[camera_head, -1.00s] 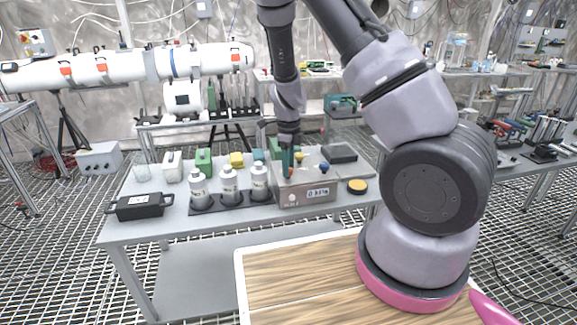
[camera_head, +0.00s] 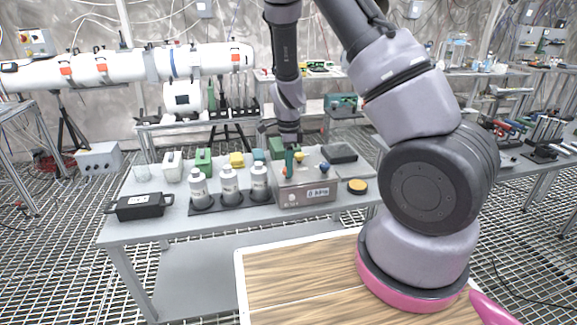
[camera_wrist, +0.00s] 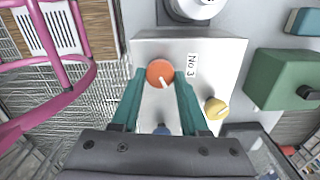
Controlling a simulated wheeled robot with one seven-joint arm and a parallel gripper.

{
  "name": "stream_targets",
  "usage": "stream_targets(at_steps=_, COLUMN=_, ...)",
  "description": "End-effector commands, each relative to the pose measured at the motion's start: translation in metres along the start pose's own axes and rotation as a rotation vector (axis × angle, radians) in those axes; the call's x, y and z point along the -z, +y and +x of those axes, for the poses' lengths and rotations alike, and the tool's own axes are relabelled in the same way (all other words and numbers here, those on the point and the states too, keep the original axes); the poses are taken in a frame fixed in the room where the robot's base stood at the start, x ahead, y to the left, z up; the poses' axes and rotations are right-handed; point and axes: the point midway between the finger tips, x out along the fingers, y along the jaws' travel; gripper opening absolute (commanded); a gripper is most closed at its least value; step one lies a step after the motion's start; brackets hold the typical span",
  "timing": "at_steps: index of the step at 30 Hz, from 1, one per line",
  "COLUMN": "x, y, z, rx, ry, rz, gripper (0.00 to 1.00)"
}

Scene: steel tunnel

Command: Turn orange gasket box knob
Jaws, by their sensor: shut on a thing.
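The gasket box (camera_head: 333,181) is a grey box with a small front display, on the grey table in the head view. In the wrist view its pale top (camera_wrist: 220,65) carries a round orange knob (camera_wrist: 159,72) with a white pointer mark toward the lower right. My gripper (camera_wrist: 160,79) has its teal fingers on both sides of the orange knob and is shut on it. In the head view my gripper (camera_head: 289,172) points down at the box top and hides the orange knob. A yellow knob (camera_wrist: 215,108) and a partly hidden blue knob (camera_wrist: 162,130) are on the same top.
Several white bottles (camera_head: 229,183) stand left of the box, and a black case (camera_head: 140,206) lies farther left. A green block (camera_wrist: 289,80) is close beside the box. A yellow-topped disc (camera_head: 357,186) and a dark tray (camera_head: 339,153) are to its right.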

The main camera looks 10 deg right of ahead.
Motion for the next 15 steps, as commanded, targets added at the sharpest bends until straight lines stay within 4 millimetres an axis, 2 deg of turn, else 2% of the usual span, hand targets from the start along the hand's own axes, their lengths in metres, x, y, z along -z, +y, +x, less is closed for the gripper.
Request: stream_targets(at_steps=15, x=0.0002, y=-0.0020, z=-0.0007, rx=0.002, ry=0.000, rz=-0.489, gripper=0.00)
